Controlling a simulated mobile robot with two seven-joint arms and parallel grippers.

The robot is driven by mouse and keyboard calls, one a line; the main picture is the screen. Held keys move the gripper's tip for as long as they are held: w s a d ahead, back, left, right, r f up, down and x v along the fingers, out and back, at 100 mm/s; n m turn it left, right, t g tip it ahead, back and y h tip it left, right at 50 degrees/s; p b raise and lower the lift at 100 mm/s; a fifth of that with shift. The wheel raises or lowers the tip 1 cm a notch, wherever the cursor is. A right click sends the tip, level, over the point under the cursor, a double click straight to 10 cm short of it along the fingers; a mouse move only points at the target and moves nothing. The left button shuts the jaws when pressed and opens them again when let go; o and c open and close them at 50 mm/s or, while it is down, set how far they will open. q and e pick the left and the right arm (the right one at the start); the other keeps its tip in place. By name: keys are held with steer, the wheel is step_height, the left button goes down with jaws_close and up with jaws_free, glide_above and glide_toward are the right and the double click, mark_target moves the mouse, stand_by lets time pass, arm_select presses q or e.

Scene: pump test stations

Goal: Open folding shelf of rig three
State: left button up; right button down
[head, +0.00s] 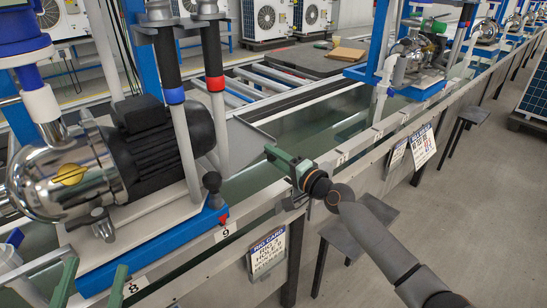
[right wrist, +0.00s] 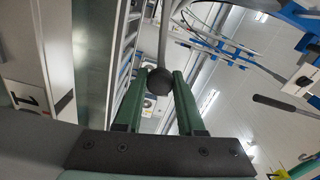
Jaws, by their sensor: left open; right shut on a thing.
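Grey shelf plates jut out from the bench front: a near one (head: 357,234) stands level beside the right arm, a farther one (head: 474,113) lies beyond. I cannot tell which belongs to rig three; the rig card (head: 268,252) is hard to read. My right gripper (head: 276,158) is over the bench's front rail. In the right wrist view, a black ball knob (right wrist: 158,81) on a thin rod sits between its green fingers, and it is shut on that knob. The held knob is hidden in the head view. My left gripper (head: 92,282) is open and empty at the lower left.
A pump with a black motor (head: 165,135) stands on a blue-edged base (head: 150,255) at the left, with a black ball-topped post (head: 211,182) at its corner. More rig cards (head: 422,146) hang along the bench.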

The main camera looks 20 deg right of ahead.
arm_select(q)
steer(key=shift+s+d+r+m+h, duration=0.1)
steer(key=shift+s+r+m+h, duration=0.15)
steer(key=shift+r, duration=0.25)
steer(key=shift+s+r+m+h, duration=0.15)
steer(key=shift+s+r+h, duration=0.1)
steer(key=shift+r, duration=0.2)
arm_select(e)
steer(key=shift+f, duration=0.1)
steer(key=c, duration=0.5)
jaws_free()
steer(key=shift+c, duration=0.2)
steer(key=shift+s+d, duration=0.1)
steer(key=shift+s, duration=0.05)
arm_select(q)
steer(key=w+f+n+g+y+p, duration=0.1)
steer(key=w+f+n+g+y, duration=0.1)
steer(key=f, duration=0.7)
steer(key=shift+w+a+n+y, duration=0.45)
steer(key=shift+w+n+y, duration=0.15)
steer(key=shift+y, duration=0.6)
arm_select(e)
steer(key=v, duration=1.2)
steer(key=shift+s+f, duration=0.1)
